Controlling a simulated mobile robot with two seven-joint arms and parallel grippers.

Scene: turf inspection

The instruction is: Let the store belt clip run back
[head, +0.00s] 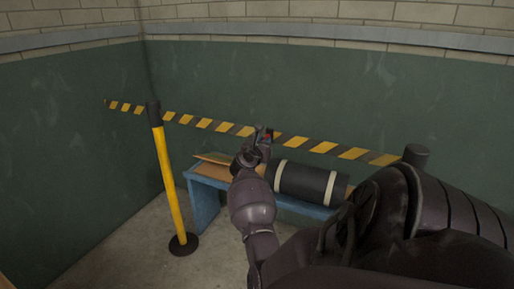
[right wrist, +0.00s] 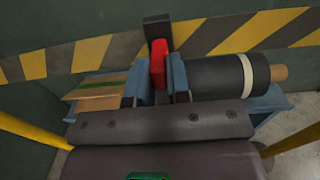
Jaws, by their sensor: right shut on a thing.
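The yellow and black striped belt (head: 206,123) runs along in front of the green wall, from the far left past a yellow post (head: 167,180) to the right. My right gripper (head: 264,137) is at the belt, around the middle of its visible length. In the right wrist view its two blue fingers (right wrist: 164,84) are shut on a red clip (right wrist: 158,62) with a black upright part (right wrist: 157,30) above it. The striped belt (right wrist: 245,34) shows on both sides of the clip there. Whether the clip is joined to another part is hidden. My left gripper is not in view.
The post's black round base (head: 184,244) stands on the floor. A dark post top (head: 416,154) shows behind my right arm.

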